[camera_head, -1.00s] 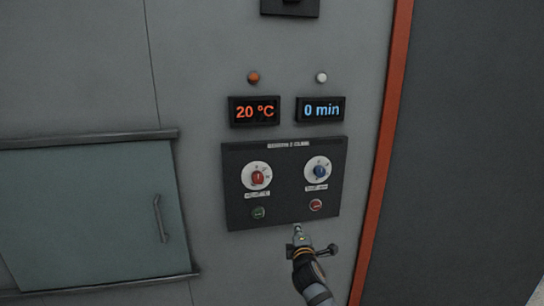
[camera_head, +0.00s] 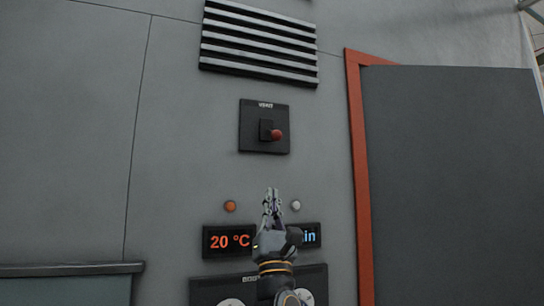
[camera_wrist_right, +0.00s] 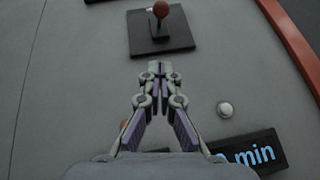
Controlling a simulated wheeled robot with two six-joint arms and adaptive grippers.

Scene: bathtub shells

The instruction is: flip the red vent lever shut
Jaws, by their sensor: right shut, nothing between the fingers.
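The red vent lever (camera_head: 276,134) is a red ball on a short stem in a black plate (camera_head: 252,142) marked VENT, on the grey wall. In the head view the ball points out and slightly right. In the right wrist view the red ball (camera_wrist_right: 161,9) shows at the top edge, on its stem above the black plate (camera_wrist_right: 178,38). My right gripper (camera_head: 272,192) is shut and empty, below the vent plate and apart from it in the head view. Its closed fingertips (camera_wrist_right: 159,68) point toward the plate in the wrist view. My left gripper is not in view.
A slatted vent (camera_head: 258,45) is above the lever plate. Below are an orange lamp (camera_head: 230,206), a white lamp (camera_head: 295,205), and a 20 °C display (camera_head: 228,241). The minutes display (camera_head: 312,236) is partly hidden by my arm. An orange frame (camera_head: 361,180) stands at right.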

